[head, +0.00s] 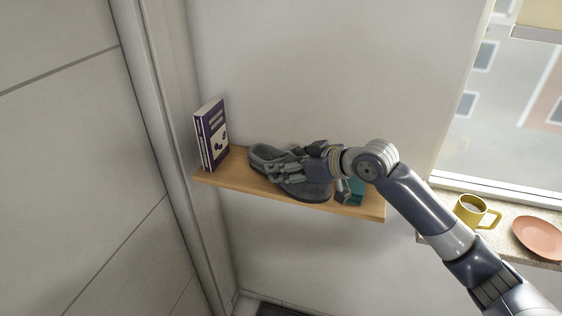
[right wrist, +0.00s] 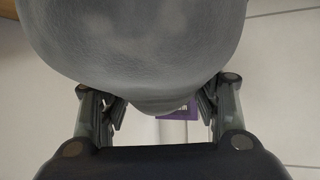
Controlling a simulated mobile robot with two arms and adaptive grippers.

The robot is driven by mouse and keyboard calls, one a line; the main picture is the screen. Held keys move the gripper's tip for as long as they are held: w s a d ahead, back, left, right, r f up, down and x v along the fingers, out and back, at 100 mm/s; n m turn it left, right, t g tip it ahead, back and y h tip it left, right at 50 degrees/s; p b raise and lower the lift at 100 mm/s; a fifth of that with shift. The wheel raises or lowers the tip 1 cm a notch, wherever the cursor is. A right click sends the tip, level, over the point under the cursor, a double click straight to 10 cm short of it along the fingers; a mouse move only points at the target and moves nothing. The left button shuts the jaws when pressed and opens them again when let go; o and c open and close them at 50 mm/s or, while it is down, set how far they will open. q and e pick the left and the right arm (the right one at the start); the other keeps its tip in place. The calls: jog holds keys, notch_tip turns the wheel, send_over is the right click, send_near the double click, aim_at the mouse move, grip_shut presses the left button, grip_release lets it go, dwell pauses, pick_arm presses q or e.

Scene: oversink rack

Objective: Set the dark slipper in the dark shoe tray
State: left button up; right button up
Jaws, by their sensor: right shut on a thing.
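The dark slipper (head: 308,190), grey with a dark sole, is at the wooden wall shelf (head: 230,178), in the middle of its length. My right gripper (head: 282,172) reaches it from the right and is shut on it. In the right wrist view the slipper (right wrist: 140,50) fills the top of the picture, with a finger of my right gripper (right wrist: 162,110) on each side. I cannot tell whether the slipper rests on the shelf or is just lifted. A dark flat thing on the floor (head: 275,310), cut off by the bottom edge, may be the dark shoe tray. My left gripper is not in view.
A purple and white book (head: 211,135) stands upright at the shelf's left end. A teal thing (head: 356,190) is partly hidden behind my right arm. A yellow mug (head: 474,212) and a pink plate (head: 540,238) are on the sill at right. Below the shelf is bare wall.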

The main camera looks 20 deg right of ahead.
aim_at(298, 186)
jog(key=s, duration=0.3)
jog(key=s+b, duration=0.1)
jog(key=s, duration=0.1)
jog(key=s+b, duration=0.1)
jog(key=s, duration=0.2)
jog(key=shift+s+a+r, duration=0.15)
jog(key=shift+s+r, duration=0.15)
jog(key=shift+r, duration=0.1)
jog(key=s+f+n+g+y, duration=0.3)
jog(key=s+f, duration=0.3)
jog(key=s, duration=0.6)
jog(key=shift+s+d+f+n, duration=0.2)
jog(key=shift+d+f+n, duration=0.1)
jog(key=shift+n, duration=0.3)
jog(key=shift+d, duration=0.1)
